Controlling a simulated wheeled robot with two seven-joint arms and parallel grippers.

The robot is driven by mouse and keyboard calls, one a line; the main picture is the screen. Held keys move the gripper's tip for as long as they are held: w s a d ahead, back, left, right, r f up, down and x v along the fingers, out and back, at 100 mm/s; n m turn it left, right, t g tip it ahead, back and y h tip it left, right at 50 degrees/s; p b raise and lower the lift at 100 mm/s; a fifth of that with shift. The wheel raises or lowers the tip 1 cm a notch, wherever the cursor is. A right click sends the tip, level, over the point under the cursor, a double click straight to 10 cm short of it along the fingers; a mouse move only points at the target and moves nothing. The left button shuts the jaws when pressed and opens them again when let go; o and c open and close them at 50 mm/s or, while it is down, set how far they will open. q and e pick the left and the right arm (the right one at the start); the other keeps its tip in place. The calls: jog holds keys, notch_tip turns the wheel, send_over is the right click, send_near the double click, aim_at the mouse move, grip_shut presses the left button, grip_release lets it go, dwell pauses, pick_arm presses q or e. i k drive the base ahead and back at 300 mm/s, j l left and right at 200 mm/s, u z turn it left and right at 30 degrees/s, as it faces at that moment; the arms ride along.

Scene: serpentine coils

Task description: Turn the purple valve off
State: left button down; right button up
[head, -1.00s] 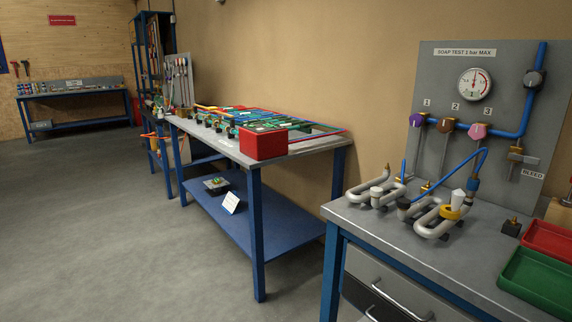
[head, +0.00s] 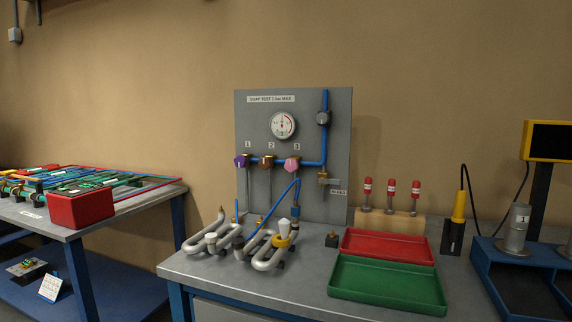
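The purple valve (head: 241,160) is a small knob under the label 1 on the grey test panel (head: 343,115), at the left end of the blue pipe. A brown valve (head: 267,162) under label 2 and a pink valve (head: 291,163) under label 3 sit to its right. A round gauge (head: 282,125) is above them. Whether the purple valve is open or closed is too small to tell. Neither of my grippers is in the head view.
White serpentine coils (head: 262,258) stand on the bench (head: 200,268) below the panel. A red tray (head: 388,246) and a green tray (head: 386,285) lie to the right. A blue stand (head: 490,262) is farther right. Another table with a red box (head: 82,210) is at left.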

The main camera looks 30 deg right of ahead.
aim_at(241, 161)
jog(key=i+j+z, duration=0.3)
jog(key=i+j, duration=0.5)
